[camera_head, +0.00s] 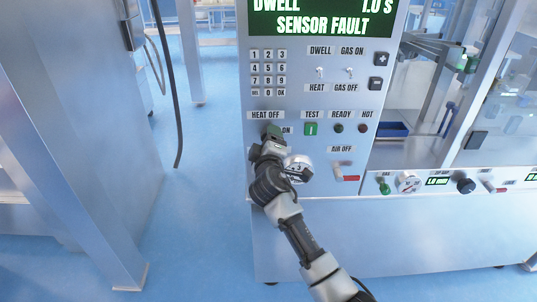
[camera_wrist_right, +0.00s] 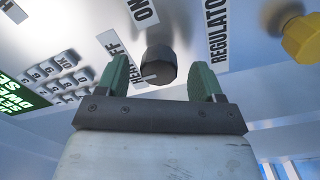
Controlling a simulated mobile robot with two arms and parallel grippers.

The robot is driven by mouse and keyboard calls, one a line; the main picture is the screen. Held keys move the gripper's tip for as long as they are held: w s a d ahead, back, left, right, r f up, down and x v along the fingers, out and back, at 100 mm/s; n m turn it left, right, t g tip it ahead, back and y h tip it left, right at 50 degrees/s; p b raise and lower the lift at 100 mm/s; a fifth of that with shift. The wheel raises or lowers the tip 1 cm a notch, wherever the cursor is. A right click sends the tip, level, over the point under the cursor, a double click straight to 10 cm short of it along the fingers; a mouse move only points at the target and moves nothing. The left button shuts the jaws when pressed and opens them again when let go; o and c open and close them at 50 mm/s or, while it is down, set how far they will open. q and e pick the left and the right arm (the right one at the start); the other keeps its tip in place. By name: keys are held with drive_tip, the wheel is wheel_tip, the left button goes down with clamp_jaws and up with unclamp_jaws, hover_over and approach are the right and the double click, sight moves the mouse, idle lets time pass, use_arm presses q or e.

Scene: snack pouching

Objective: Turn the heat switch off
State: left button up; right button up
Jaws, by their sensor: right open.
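The heat switch is a dark round knob (camera_wrist_right: 160,64) on the machine's panel, between the HEAT OFF label (camera_wrist_right: 133,68) and the ON label (camera_wrist_right: 146,10) in the right wrist view. A pale mark shows at its lower left side. My right gripper (camera_wrist_right: 161,70) is open, with one green finger on each side of the knob and a visible gap to both. I cannot tell how far the fingertips reach along the knob. In the head view my right gripper (camera_head: 272,133) is at the panel below the HEAT OFF label (camera_head: 265,115) and hides the knob.
The panel has a keypad (camera_head: 268,73), two toggle switches, a green TEST button (camera_head: 311,129) and a red-handled AIR OFF valve (camera_head: 346,172). A round gauge (camera_head: 298,168) sits close beside my right wrist. The display (camera_head: 322,20) reads SENSOR FAULT.

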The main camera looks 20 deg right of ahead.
drive_tip(key=b+v, duration=0.1)
drive_tip(key=v, duration=0.7)
drive_tip(key=shift+s, duration=0.25)
wheel_tip(320, 180, down, 23)
drive_tip(key=s+g+y, duration=0.3)
drive_tip(key=g, duration=0.2)
drive_tip(key=s+f+m+g+y, duration=0.1)
drive_tip(key=s+f+g, duration=0.1)
drive_tip(key=s+f, duration=0.45)
drive_tip(key=s+f+g, duration=0.2)
drive_tip(key=s+f, duration=0.1)
drive_tip(key=f, duration=0.7)
drive_tip(key=s+d+f+m+g+y, duration=0.1)
drive_tip(key=s+d+f+m+g, duration=0.15)
drive_tip(key=s+f, duration=1.1)
drive_tip(key=s+d+f+m+g, duration=0.1)
drive_tip(key=s+f, duration=0.1)
drive_tip(key=s, duration=0.6)
drive_tip(key=s+d+f+m+g, duration=0.1)
drive_tip(key=s+f+g, duration=0.1)
drive_tip(key=s, duration=0.7)
drive_tip(key=s+d+f+m+g, duration=0.1)
drive_tip(key=s+f, duration=0.3)
drive_tip(key=s, duration=0.4)
drive_tip(key=shift+s+d+m+g, duration=0.2)
drive_tip(key=shift+d+m+g, duration=0.2)
drive_tip(key=shift+g, duration=0.15)
drive_tip(key=shift+c, duration=0.4)
